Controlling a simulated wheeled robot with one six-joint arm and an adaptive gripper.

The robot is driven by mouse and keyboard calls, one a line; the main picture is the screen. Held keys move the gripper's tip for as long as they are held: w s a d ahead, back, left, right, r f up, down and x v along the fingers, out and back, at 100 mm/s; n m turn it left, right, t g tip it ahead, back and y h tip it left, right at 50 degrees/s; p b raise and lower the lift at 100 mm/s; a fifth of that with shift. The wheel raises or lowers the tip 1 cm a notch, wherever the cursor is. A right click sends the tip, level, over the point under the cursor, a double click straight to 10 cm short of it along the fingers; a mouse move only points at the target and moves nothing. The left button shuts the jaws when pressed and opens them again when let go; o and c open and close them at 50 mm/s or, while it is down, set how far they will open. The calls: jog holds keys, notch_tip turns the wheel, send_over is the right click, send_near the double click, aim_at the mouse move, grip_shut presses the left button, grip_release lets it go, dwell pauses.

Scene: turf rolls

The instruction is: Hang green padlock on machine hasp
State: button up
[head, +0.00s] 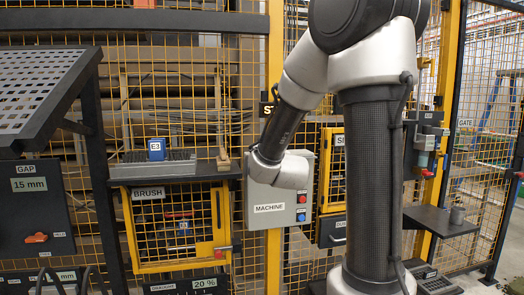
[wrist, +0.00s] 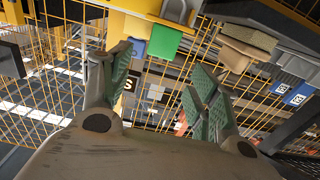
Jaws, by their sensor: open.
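A green block (wrist: 163,42), which looks like the green padlock's body, shows at the top of the wrist view. No shackle can be made out clearly. My gripper (wrist: 158,88) is open, with its green-padded fingers spread. The block appears beyond and above the gap between the fingertips, apart from them. In the head view the grey machine box (head: 290,207), labelled MACHINE, is on the fence by the yellow post. My arm's end overlaps its upper left and hides my fingers. I cannot pick out the machine hasp.
A blue block (wrist: 137,47) is close beside the green one, and a tan block (wrist: 249,38) is to its right. In the head view a dark shelf (head: 175,172) holds a blue labelled item (head: 156,149). Yellow mesh fencing stands behind.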

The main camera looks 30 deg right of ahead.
jog(key=shift+v, duration=1.7)
jog(key=s+a+f+n+g+y, duration=0.1)
jog(key=s+a+f+g+y, duration=0.15)
jog(key=f, duration=0.35)
jog(key=s+a+f+g+y, duration=0.1)
jog(key=a+f+g, duration=0.1)
jog(key=f+g, duration=0.3)
jog(key=s+a+f+n+g+y, duration=0.1)
jog(key=s+a+f+g+y, duration=0.2)
jog(key=s, duration=0.5)
jog(key=s+r+g, duration=0.1)
jog(key=s+r, duration=0.2)
jog(key=s, duration=0.5)
jog(key=s+r+n+g+h, duration=0.1)
jog(key=s+r, duration=0.2)
jog(key=s, duration=0.6)
jog(key=shift+s+d, duration=0.15)
jog(key=shift+d, duration=0.3)
